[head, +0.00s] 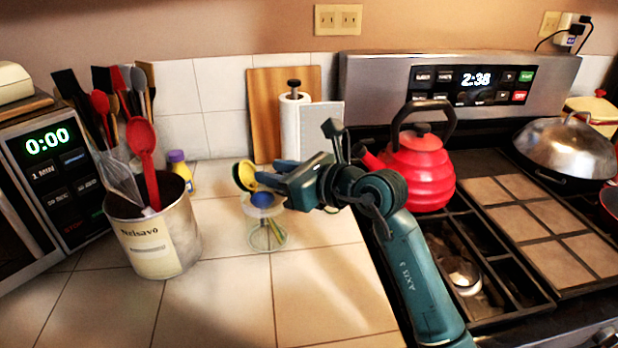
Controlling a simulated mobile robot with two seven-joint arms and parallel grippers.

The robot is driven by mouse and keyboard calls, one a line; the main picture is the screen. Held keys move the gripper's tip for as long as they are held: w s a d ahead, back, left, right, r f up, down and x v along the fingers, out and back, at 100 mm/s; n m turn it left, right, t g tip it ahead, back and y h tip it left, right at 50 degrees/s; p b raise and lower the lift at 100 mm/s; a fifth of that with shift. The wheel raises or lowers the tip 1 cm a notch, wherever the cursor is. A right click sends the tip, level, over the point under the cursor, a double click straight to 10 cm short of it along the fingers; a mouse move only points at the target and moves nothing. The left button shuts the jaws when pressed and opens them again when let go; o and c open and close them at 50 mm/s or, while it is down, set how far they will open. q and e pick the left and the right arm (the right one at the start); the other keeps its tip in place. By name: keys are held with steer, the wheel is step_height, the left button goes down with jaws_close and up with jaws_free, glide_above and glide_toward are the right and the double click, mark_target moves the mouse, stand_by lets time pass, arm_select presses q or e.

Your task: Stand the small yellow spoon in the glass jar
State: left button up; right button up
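The glass jar (279,240) stands upright on the white tiled counter, with thin utensils inside and a blue rounded head (262,200) at its mouth. My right gripper (266,178) reaches in from the right, above the jar's mouth. The small yellow spoon (245,175) is at its fingertips, with the round bowl to the left of them. The fingers look closed on the spoon, with a bit of yellow between them. The spoon's lower end is hidden or cannot be made out. My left gripper is not in view.
A metal utensil bucket (160,245) with red spoons and a whisk stands left of the jar. A small yellow bottle (180,170) is behind it. A paper towel roll (290,130) and boards are at the back. A red kettle (420,170) sits on the stove. The front counter is clear.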

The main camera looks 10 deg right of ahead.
steer(key=b+v, duration=0.1)
steer(key=v, duration=0.9)
steer(key=shift+s+d, duration=0.2)
